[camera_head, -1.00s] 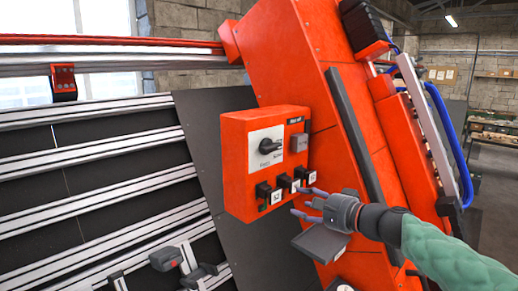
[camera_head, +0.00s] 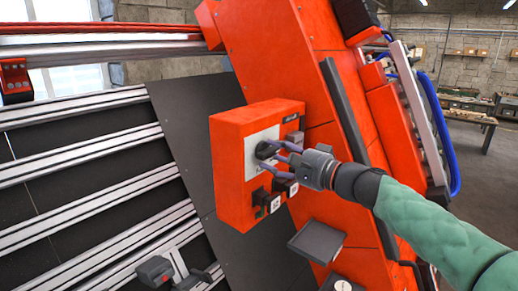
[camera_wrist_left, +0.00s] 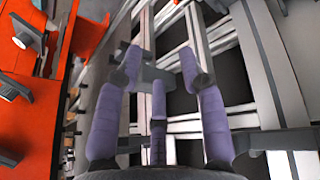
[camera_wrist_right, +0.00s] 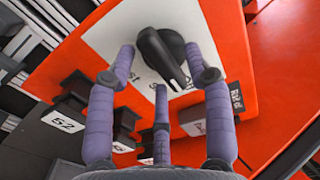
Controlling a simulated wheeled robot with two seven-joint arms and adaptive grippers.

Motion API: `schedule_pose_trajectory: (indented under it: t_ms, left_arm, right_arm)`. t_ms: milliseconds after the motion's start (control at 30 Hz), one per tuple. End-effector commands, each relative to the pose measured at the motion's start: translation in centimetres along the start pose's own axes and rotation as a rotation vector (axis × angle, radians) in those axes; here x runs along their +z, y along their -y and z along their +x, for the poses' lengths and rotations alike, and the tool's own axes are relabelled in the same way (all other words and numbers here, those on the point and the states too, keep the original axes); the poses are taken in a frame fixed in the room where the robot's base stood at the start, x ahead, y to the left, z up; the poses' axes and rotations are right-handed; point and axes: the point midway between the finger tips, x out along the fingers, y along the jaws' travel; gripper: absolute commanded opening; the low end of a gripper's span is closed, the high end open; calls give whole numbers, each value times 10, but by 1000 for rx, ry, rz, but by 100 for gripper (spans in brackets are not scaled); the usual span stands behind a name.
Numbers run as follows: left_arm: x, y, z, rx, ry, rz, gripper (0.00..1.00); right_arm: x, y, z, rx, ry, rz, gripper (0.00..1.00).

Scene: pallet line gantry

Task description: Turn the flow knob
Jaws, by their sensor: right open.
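The flow knob (camera_head: 266,149) is a black rotary knob on a white plate (camera_head: 259,165) on the face of a red control box (camera_head: 229,166). My right gripper (camera_head: 272,160) is at the box face with its purple fingers by the knob. In the right wrist view the knob (camera_wrist_right: 163,55) sits just ahead of the fingers, between their tips and a little beyond, and the open gripper (camera_wrist_right: 166,65) has nothing held. Contact cannot be told. My left gripper (camera_wrist_left: 158,65) shows only in its own wrist view, fingers spread and empty.
Black switches with white labels (camera_wrist_right: 62,122) sit below the knob on the box. A dark grey plate (camera_head: 317,241) juts out below the box. Metal conveyor rails (camera_head: 85,156) run at left. A sloping red machine frame (camera_head: 285,60) stands behind the box.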

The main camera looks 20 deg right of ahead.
Motion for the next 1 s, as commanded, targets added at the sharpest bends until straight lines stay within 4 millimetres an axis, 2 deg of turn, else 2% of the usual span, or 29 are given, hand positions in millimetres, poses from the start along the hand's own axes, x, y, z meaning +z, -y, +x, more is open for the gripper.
schedule_pose_trajectory:
  t_ms: [433,467,633,1000]
  left_arm:
    - [1,-1,-2,0,2,0,40]
    - [1,-1,-2,0,2,0,40]
    - [1,-1,-2,0,1,0,40]
    - [1,-1,-2,0,1,0,40]
  right_arm:
    - [0,0,0,1,-3,0,52]
    - [0,0,0,1,-2,0,49]
    - [0,0,0,1,-2,0,1]
    - [0,0,0,0,-2,32,0]
